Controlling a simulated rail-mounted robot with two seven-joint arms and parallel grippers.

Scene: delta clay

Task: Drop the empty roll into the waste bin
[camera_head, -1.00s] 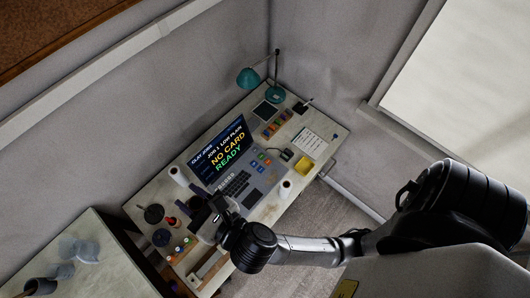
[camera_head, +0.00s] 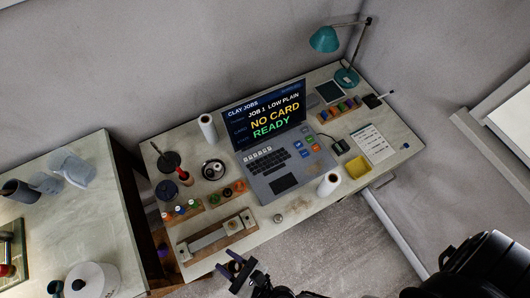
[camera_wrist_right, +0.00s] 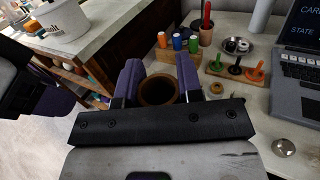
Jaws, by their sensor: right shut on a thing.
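My right gripper (camera_head: 240,270) shows dark with purple fingers at the bottom of the head view, just off the desk's front edge. In the right wrist view its purple fingers (camera_wrist_right: 157,85) are shut on a brown, hollow roll (camera_wrist_right: 157,90), seen end-on. The roll cannot be made out in the head view. A black and purple part at the left edge of the wrist view seems to be my left gripper (camera_wrist_right: 48,100); its jaws are unclear. I cannot make out a waste bin in either view.
A side table (camera_head: 75,225) stands left. Floor is open before the desk.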

